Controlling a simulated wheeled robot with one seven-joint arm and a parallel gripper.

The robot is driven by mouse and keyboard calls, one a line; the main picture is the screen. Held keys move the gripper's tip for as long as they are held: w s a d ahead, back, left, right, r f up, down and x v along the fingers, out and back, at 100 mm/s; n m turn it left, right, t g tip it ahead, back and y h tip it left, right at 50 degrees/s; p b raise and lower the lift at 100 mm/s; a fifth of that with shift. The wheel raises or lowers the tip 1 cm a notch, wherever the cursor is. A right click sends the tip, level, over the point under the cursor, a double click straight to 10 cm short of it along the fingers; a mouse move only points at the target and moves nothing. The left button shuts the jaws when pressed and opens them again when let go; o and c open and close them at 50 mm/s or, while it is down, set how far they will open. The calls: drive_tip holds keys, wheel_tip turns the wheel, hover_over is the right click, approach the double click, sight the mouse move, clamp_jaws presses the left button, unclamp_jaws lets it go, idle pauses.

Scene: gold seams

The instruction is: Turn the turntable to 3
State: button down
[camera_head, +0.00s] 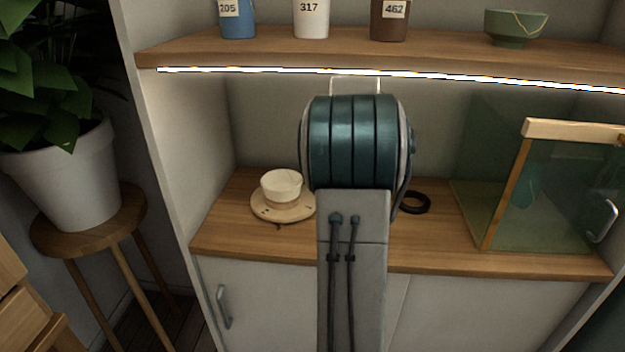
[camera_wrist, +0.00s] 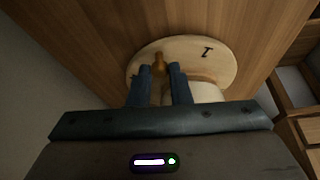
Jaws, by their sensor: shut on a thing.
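The turntable is a pale round wooden disc (camera_head: 264,208) on the wooden counter, left of my arm. A cream cup (camera_head: 281,188) stands on it. In the wrist view the turntable (camera_wrist: 185,47) shows a dark numeral 1 near its edge. The cup (camera_wrist: 208,93) is partly hidden behind my gripper there. My gripper (camera_wrist: 160,70) has its two blue-grey fingers on either side of a small brass-coloured knob (camera_wrist: 159,58) on the disc, shut on it. In the head view my arm hides my gripper and the disc's right side.
A glass case (camera_head: 510,215) with a wooden frame stands at the right of the counter, and a black ring (camera_head: 415,203) lies between it and my arm. The shelf (camera_head: 270,47) above carries numbered cups and a green bowl (camera_head: 514,27). A potted plant (camera_head: 68,170) stands left.

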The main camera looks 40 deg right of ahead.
drive_tip(key=shift+w, duration=0.1)
idle(0.4)
drive_tip(key=c, duration=1.3)
unclamp_jaws()
drive_tip(key=shift+c, duration=0.2)
